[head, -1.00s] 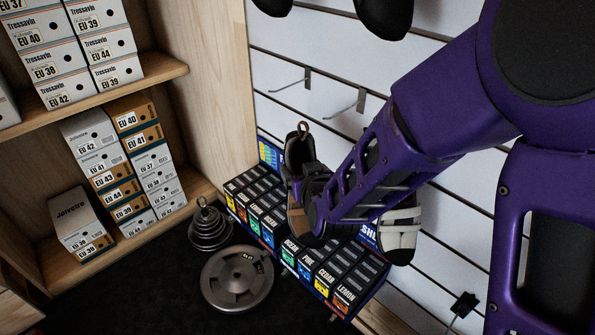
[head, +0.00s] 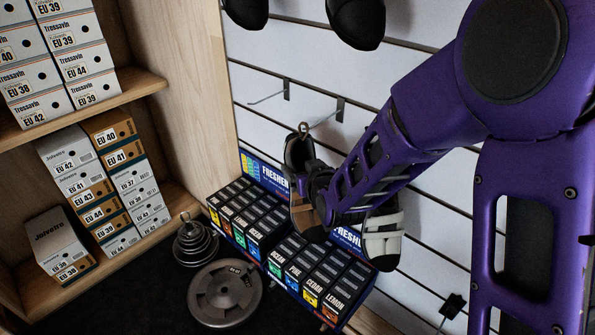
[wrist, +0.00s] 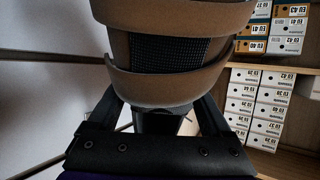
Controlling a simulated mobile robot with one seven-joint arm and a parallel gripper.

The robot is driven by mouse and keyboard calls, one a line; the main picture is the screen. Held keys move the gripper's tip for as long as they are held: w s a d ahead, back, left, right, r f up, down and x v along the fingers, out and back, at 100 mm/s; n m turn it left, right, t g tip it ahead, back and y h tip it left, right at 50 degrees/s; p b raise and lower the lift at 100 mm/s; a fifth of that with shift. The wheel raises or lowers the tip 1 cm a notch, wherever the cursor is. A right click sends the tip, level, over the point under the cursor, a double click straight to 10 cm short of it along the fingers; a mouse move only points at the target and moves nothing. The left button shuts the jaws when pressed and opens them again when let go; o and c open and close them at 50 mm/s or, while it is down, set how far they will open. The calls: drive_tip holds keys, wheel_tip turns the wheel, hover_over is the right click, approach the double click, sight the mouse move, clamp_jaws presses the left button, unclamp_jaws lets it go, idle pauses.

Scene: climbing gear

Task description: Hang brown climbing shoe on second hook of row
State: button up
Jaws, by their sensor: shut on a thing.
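The brown climbing shoe (head: 304,217) hangs upright, heel up, with a pull loop (head: 303,128) at its top. My gripper (head: 319,190) is shut on it; in the wrist view the gripper's two fingers (wrist: 158,108) flank the shoe's brown straps (wrist: 170,88). The row on the slatwall shows a left hook (head: 286,91) and a second hook (head: 339,104), both bare. The loop appears at the second hook's front tip in the head view; whether the prong passes through it, I cannot tell. Part of the shoe is hidden behind my wrist.
A white-strapped shoe (head: 383,236) hangs just right, partly behind my arm. Dark shoes (head: 356,20) hang above. A freshener box display (head: 300,265) stands below. Weight plates (head: 224,293) lie on the floor. A wooden shelf side (head: 190,90) bounds the left.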

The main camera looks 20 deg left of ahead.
drive_tip(key=shift+w+d+f, duration=0.2)
drive_tip(key=shift+w+d, duration=0.15)
drive_tip(key=shift+w, duration=0.5)
drive_tip(key=shift+w+d+f, duration=0.2)
drive_tip(key=shift+w+d, duration=0.15)
drive_tip(key=shift+w, duration=0.5)
drive_tip(key=shift+w+d+f, duration=0.2)
drive_tip(key=shift+w+d, duration=0.15)
drive_tip(key=shift+w, duration=0.5)
drive_tip(key=o, duration=1.4)
drive_tip(key=shift+f, duration=0.1)
